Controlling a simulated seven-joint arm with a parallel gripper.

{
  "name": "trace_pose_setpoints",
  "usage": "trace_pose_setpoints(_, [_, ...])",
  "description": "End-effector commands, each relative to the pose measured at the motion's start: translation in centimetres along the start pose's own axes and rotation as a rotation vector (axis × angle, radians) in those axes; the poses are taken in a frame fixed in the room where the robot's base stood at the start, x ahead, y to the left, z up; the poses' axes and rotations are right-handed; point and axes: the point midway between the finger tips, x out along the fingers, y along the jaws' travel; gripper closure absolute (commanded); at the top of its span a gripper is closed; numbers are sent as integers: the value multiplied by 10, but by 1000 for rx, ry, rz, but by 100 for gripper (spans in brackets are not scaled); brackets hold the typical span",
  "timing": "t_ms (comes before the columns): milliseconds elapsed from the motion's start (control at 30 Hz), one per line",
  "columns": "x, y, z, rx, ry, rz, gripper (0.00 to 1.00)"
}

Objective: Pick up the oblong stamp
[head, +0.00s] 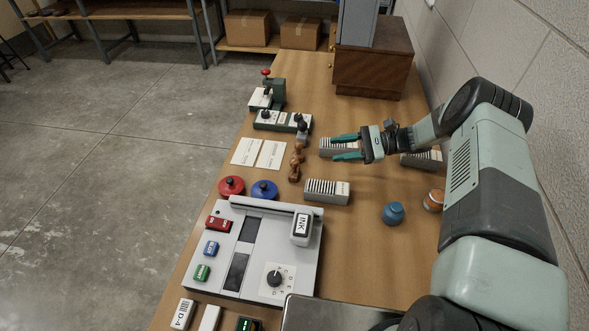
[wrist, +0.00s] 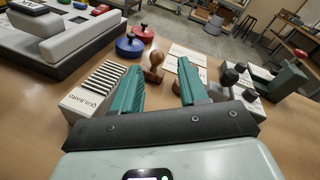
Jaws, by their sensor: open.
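A wooden-handled stamp (head: 296,162) stands on the table left of my gripper (head: 344,147). In the wrist view the wooden stamp (wrist: 154,68) shows beyond and between my fingers (wrist: 162,78). I cannot tell whether its base is oblong. My gripper is open and empty, low over the table, its fingertips pointing toward the wooden stamp with a gap between. Dark-knobbed stamps stand on a green-grey rack (head: 283,122) farther back; in the wrist view dark knobs (wrist: 231,75) show to the right of my fingers.
Red (head: 231,186) and blue (head: 264,190) ink pads lie left. A grey machine (head: 225,283) fills the near table. Two paper sheets (head: 258,153) lie flat.

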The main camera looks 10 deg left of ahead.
Motion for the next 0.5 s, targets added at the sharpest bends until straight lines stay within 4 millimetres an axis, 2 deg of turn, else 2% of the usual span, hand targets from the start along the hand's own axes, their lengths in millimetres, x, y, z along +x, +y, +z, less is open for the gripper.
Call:
trace_pose_setpoints(33, [1, 9, -14, 22, -28, -37, 57])
trace_pose_setpoints(100, [2, 17, -26, 41, -53, -76, 57])
trace_pose_setpoints(200, [3, 22, -34, 55, -77, -109, 57])
trace_pose_setpoints(333, [15, 23, -37, 61, -87, -120, 57])
trace_pose_setpoints(500, [43, 20, -34, 60, -85, -118, 57])
